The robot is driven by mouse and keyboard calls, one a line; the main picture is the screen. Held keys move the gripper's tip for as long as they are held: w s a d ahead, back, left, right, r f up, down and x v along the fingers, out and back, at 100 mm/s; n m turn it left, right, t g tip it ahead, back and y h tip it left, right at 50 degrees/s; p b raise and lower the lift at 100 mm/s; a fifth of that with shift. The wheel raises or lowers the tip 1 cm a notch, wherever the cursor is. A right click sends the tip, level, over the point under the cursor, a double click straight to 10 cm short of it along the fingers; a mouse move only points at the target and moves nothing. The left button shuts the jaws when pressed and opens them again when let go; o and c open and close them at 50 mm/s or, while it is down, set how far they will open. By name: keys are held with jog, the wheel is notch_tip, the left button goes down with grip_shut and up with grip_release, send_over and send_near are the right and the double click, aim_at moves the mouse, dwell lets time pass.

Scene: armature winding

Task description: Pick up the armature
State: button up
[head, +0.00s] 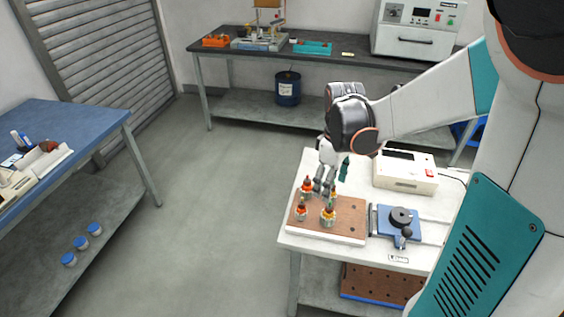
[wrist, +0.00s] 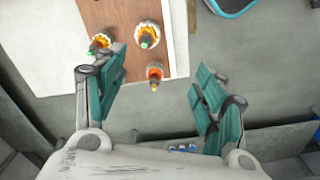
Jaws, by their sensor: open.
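Several small armatures with orange-and-copper windings stand upright on a brown board (head: 348,222) on the white table in the head view. One stands at the front left (head: 301,212), one at the front middle (head: 328,217) and one behind at the left (head: 307,187). My gripper (head: 325,186) is just above the rear part of the board, pointing down. In the wrist view my gripper (wrist: 157,78) is open and empty. An orange armature (wrist: 154,73) appears between its teal fingers, near the board's edge.
A blue fixture with a dark round disc (head: 401,217) sits right of the board. A white instrument box (head: 405,172) stands behind it. A grey bench (head: 345,60) with an oven and trays is at the back, and a blue-topped bench (head: 70,135) at the left.

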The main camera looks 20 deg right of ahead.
aim_at(328, 214)
jog(key=shift+n, duration=0.4)
jog(key=f, duration=0.1)
jog(key=w+d+f, duration=0.1)
jog(key=d+f, duration=0.1)
jog(key=shift+w+f+b, duration=0.1)
jog(key=shift+w+b, duration=0.3)
notch_tip(328, 214, down, 7)
jog(key=shift+b, duration=1.15)
jog(key=shift+s+f+b, duration=0.15)
jog(key=shift+f+b, duration=0.6)
jog(key=shift+f, duration=0.85)
jog(key=shift+s+f+b, duration=0.1)
jog(key=shift+f+b, duration=0.6)
jog(key=shift+f, duration=0.85)
jog(key=shift+r, duration=0.1)
jog(key=c, duration=1.4)
